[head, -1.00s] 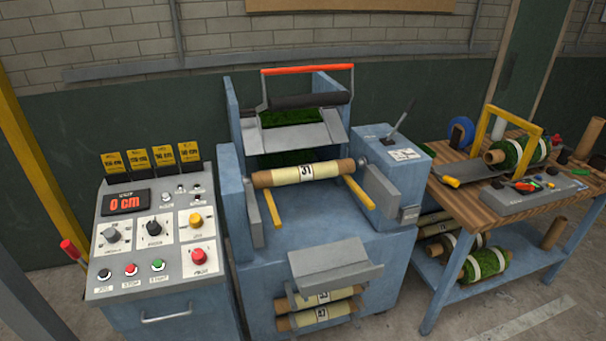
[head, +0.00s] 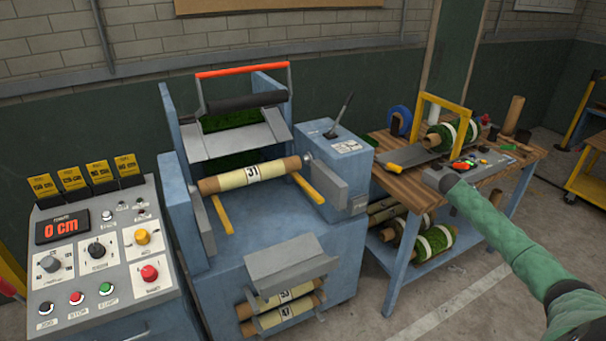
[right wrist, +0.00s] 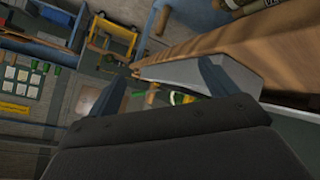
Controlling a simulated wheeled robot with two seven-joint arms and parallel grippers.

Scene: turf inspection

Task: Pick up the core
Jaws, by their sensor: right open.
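A brown cardboard core (head: 249,174) with a cream band marked 31 lies across the blue machine, between its side plates and above two yellow arms. Two similar banded cores (head: 283,308) lie low at the machine's front, below a grey tray. My green right arm comes in from the right, over the workbench, apart from the cores. Its gripper is not clear in the head view. In the right wrist view my right gripper (right wrist: 160,85) is open, its two dark fingers wide apart with nothing held. My left gripper is not in view.
A control panel (head: 100,245) reading 0 cm stands left of the machine. A lever (head: 338,115) rises at the machine's right.

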